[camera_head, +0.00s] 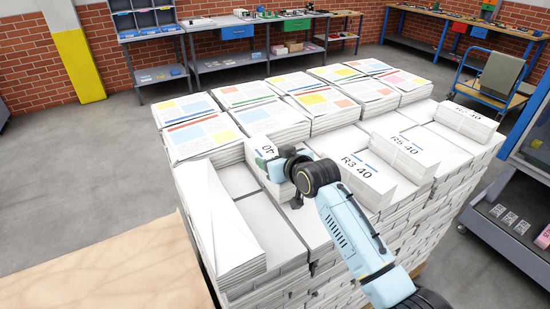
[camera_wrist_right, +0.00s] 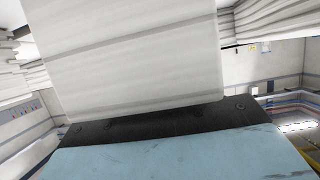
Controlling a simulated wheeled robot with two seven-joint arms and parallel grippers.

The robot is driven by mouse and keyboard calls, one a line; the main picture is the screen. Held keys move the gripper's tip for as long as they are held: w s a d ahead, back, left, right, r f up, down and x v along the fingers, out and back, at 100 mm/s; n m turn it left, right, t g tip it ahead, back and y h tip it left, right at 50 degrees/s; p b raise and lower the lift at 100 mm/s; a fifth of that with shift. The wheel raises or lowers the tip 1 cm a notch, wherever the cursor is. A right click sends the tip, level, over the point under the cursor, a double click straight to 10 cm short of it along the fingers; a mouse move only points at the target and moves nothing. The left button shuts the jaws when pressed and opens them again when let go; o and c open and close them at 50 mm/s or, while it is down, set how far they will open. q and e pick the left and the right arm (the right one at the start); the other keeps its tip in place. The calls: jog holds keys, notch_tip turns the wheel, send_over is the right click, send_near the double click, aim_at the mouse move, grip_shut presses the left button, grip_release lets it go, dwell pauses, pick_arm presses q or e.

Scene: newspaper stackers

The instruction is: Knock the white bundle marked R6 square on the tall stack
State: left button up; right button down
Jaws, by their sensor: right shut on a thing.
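The tall stack (camera_head: 300,266) of white paper bundles fills the middle of the head view. On its top lie white bundles marked R3 40 (camera_head: 357,178) and R5 40 (camera_head: 404,155). Another marked bundle (camera_head: 466,122) lies at the far right; its small print may be R6, but I cannot be sure. My right gripper (camera_head: 272,168) is at the near middle of the stack, shut on a white bundle (camera_wrist_right: 135,60) whose label is mostly hidden in the head view. In the wrist view this bundle stands against the dark pad of the gripper. My left gripper is not in view.
Bundles with coloured front pages (camera_head: 270,118) cover the back of the stack. A plain white bundle (camera_head: 222,225) lies at its left. A grey cart (camera_head: 520,215) stands at the right, and workbenches (camera_head: 230,62) line the brick wall.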

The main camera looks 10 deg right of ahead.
jog(key=shift+w+r, duration=0.1)
jog(key=shift+r, duration=0.4)
dwell(0.4)
jog(key=shift+p, duration=0.5)
jog(key=shift+s+d+f+p, duration=0.1)
jog(key=shift+s+d+p, duration=0.2)
jog(key=shift+s+p, duration=0.4)
jog(key=shift+s+d+f, duration=0.1)
jog(key=shift+s+d, duration=0.25)
jog(key=shift+s, duration=0.5)
jog(key=shift+r, duration=2.95)
